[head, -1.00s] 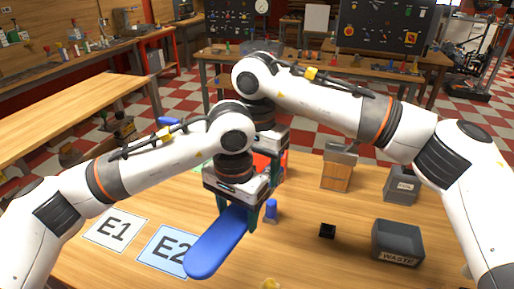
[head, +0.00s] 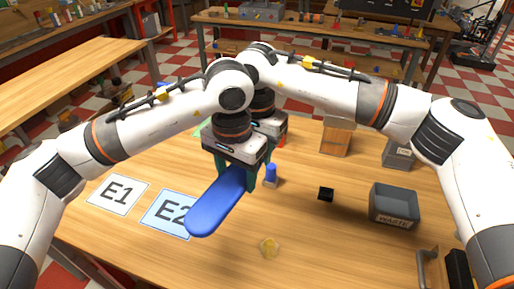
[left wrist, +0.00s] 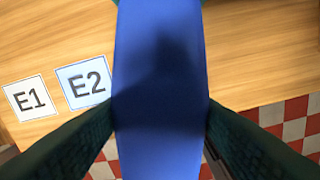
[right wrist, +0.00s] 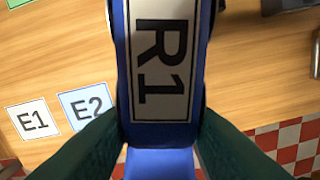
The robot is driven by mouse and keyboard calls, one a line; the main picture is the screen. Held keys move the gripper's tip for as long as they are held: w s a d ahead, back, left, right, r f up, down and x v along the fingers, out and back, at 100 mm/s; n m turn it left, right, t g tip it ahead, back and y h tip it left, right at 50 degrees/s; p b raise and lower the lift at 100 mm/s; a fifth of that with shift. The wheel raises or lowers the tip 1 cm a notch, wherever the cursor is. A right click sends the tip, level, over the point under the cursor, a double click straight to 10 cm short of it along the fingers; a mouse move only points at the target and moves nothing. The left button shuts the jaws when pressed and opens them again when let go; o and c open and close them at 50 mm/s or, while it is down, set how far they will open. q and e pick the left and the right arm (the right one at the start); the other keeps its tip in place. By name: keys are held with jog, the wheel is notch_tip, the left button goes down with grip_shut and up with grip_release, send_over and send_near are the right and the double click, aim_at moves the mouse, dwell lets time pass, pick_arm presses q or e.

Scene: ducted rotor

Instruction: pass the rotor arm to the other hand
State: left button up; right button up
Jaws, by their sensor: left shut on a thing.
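The rotor arm (head: 217,204) is a long blue bar with a rounded end, held above the table. My left gripper (head: 235,178) is shut on it, one finger on each side; the left wrist view shows the blue bar (left wrist: 160,120) between its fingers. My right gripper (right wrist: 160,125) is just behind the left one in the head view, partly hidden. In the right wrist view its fingers lie on both sides of the bar, close to its edges, by a white R1 label (right wrist: 162,60). I cannot tell whether they press on it.
Cards E1 (head: 118,194) and E2 (head: 160,222) lie on the table (head: 330,250) at left. The WASTE bin (head: 395,218) and a wooden box (head: 336,138) stand at right.

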pick_arm(q)
jog(key=o, duration=1.3)
jog(key=shift+s+d, duration=0.1)
jog(key=shift+d, duration=0.05)
